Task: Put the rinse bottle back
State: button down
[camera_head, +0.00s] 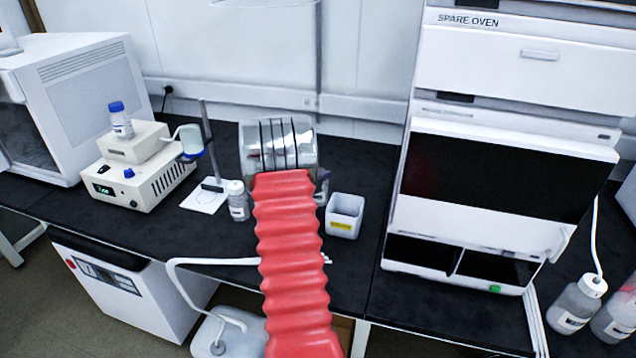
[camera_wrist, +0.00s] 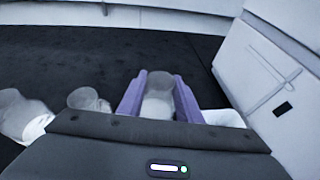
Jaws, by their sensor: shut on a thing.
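In the wrist view, the two purple fingers of my gripper (camera_wrist: 160,82) are shut on a pale, translucent bottle (camera_wrist: 158,107), apparently the rinse bottle. It has a clear-looking upper part and a whiter lower part; its base is hidden behind my gripper's dark body. In the head view, my red arm covers the fingers and most of what they hold. A small white-capped bottle (camera_head: 238,202) stands on the black bench just left of my arm. I cannot tell whether the held bottle touches the bench.
A white open bin (camera_head: 345,214) stands right of my arm. A stirrer-like instrument (camera_head: 142,175) with a blue-capped bottle (camera_head: 121,120) is at the left. A tall white instrument stack (camera_head: 500,225) stands at the right, with a tubed bottle (camera_head: 577,303) beside it.

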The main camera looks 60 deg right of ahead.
jog(key=shift+f, duration=1.5)
jog(key=c, duration=1.3)
grip_release()
jog(key=shift+f, duration=0.1)
jog(key=shift+a+r, duration=0.2)
jog(key=shift+a, duration=0.15)
jog(key=v, duration=1.1)
jog(key=shift+a, duration=0.15)
jog(key=shift+w, duration=0.1)
